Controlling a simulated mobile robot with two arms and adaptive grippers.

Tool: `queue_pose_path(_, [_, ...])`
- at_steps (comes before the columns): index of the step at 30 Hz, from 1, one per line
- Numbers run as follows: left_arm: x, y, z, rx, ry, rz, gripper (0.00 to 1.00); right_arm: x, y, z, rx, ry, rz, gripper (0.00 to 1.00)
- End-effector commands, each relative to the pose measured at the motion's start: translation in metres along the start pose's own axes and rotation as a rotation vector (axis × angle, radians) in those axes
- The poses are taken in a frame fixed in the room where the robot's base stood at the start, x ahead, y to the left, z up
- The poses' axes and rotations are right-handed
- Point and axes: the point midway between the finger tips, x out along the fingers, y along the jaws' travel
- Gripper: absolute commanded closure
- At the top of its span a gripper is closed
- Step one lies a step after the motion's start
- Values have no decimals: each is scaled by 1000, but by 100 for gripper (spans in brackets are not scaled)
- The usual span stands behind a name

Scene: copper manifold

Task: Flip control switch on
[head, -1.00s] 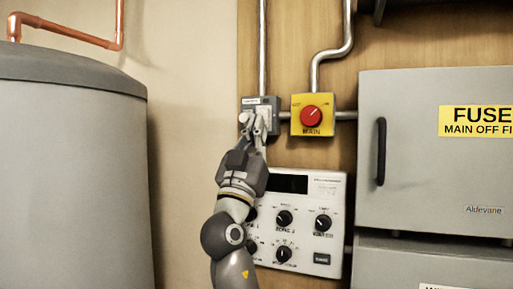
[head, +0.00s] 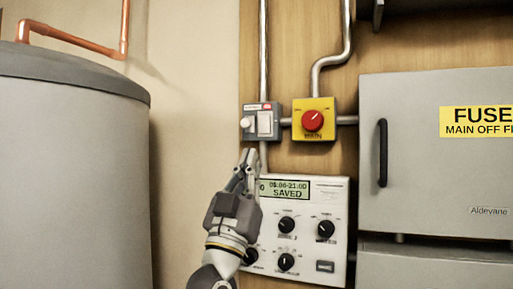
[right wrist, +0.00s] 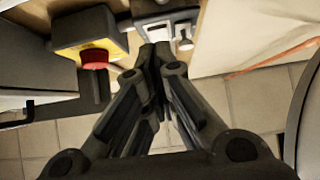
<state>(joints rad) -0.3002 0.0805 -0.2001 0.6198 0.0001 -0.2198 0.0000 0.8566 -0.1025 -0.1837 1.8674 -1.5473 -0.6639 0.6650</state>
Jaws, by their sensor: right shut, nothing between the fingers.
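The control switch (head: 262,122) is a small grey box on the wooden board, with a white rocker, a small red mark on top and a round white knob at its left. It also shows in the right wrist view (right wrist: 160,28), beyond the fingertips. My right gripper (head: 247,155) is shut and empty, just below the switch box and apart from it, in front of the control panel's upper left corner. The control panel (head: 335,205) has black knobs and a lit display (head: 286,189) reading "05:00-21:00 SAVED". My left gripper is not in view.
A yellow box with a red rotary knob (head: 313,120) marked MAIN sits right of the switch. A grey fuse cabinet (head: 430,170) stands further right. A large grey tank (head: 75,180) with copper pipe (head: 75,39) is at left. Metal conduits run up the board.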

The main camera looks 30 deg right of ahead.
Motion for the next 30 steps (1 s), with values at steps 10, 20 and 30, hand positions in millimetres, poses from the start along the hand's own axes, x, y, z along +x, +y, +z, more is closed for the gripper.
queue_pose_path(10, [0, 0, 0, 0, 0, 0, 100, -42, 0, 0, 0, 0, 0, 100])
queue_pose_path(20, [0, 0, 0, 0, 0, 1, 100, -45, 0, 0, 1, 0, 0, 100])
queue_pose_path(30, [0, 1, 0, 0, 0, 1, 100, -50, 0, 13, -1, -31, -9, 100])
